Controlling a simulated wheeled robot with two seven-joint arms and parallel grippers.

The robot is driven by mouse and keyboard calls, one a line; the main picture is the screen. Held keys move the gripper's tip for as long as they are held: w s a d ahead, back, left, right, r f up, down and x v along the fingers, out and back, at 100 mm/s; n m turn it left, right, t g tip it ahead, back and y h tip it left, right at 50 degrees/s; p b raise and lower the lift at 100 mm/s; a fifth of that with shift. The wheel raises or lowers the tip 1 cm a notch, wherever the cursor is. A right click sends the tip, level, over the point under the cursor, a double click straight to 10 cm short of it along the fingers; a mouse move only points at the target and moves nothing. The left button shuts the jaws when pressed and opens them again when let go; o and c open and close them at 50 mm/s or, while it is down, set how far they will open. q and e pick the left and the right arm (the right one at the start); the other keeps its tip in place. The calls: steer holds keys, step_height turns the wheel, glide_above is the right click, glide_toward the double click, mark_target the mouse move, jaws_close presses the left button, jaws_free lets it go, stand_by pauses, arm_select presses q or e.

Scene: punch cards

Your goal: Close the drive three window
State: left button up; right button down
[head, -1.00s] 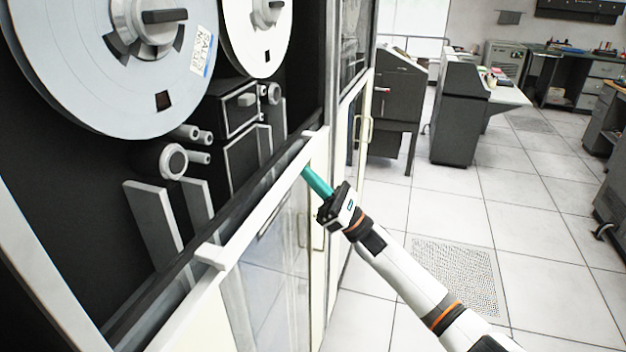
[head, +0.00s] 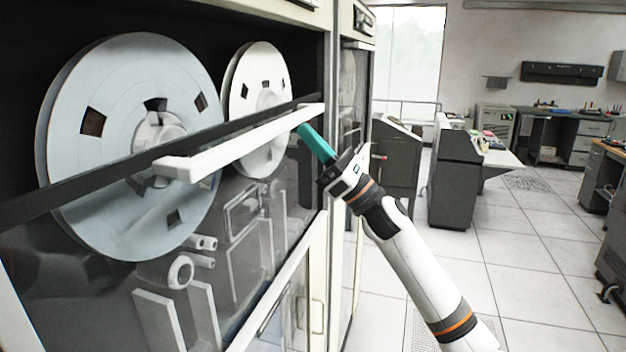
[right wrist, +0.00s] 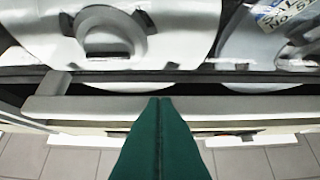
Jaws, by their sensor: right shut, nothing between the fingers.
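The tape drive's glass window (head: 100,235) is partly raised, its dark top rail crossing in front of the two tape reels. A white handle bar (head: 240,143) runs along that rail. My right gripper (head: 303,130) is shut and empty, its teal fingertips at the far end of the handle, seemingly against its underside. In the right wrist view the teal fingers (right wrist: 160,130) are together, with their tips at the handle bar (right wrist: 95,107). I cannot tell for sure whether they touch. The opening above the rail shows the upper parts of the reels uncovered. My left gripper is not in view.
The large reel (head: 90,90) and a smaller-looking reel (head: 250,75) sit inside the cabinet. Another cabinet (head: 350,200) adjoins at the right. Dark consoles (head: 455,180) stand farther back. The tiled floor (head: 510,265) at the right is clear.

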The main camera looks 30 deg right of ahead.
step_height(320, 180, up, 15)
steer(key=p, duration=0.5)
steer(key=shift+d+f, duration=0.15)
steer(key=shift+s, duration=0.1)
steer(key=b+v, duration=0.8)
steer(key=v, duration=0.4)
steer(key=shift+f, duration=0.3)
